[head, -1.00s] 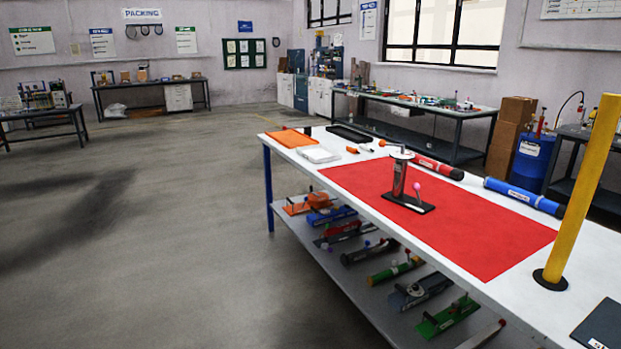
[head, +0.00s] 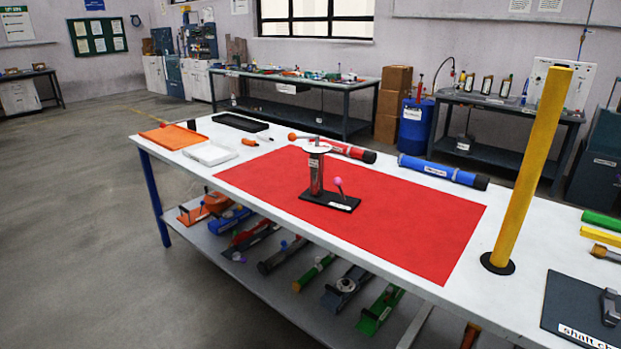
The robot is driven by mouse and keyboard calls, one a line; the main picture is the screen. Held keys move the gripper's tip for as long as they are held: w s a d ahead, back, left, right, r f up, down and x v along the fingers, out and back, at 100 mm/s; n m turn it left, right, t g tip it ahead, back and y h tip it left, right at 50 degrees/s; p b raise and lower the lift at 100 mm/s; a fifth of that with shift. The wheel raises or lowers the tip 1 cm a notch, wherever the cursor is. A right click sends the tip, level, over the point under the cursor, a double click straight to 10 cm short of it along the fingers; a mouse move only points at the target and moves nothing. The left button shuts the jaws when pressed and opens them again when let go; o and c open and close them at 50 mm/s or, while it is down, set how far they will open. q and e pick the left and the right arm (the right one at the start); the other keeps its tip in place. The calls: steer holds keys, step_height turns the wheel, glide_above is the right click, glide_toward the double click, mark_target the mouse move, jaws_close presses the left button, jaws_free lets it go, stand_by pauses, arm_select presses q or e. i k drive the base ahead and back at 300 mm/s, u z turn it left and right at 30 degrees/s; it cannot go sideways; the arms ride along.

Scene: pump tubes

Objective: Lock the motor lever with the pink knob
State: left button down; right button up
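The motor unit (head: 316,175) is an upright metal cylinder with a disc on top, standing on a black base plate (head: 329,201) on the red mat (head: 420,225). A lever with a pink knob (head: 338,181) rises from the right part of the base, beside the cylinder and tilted slightly. A handle with an orange knob (head: 292,137) extends left from the cylinder's top. Neither of my grippers shows in the head view.
The white table (head: 250,199) carries a red tube (head: 345,151), a blue tube (head: 442,172), trays (head: 207,153) at the left and a yellow post (head: 525,170) at the right. A lower shelf (head: 240,262) holds several tools. Open floor lies left of the table.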

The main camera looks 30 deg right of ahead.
mark_target(336, 181)
steer(key=z, duration=0.6)
steer(key=i, duration=0.8)
steer(key=z, duration=0.9)
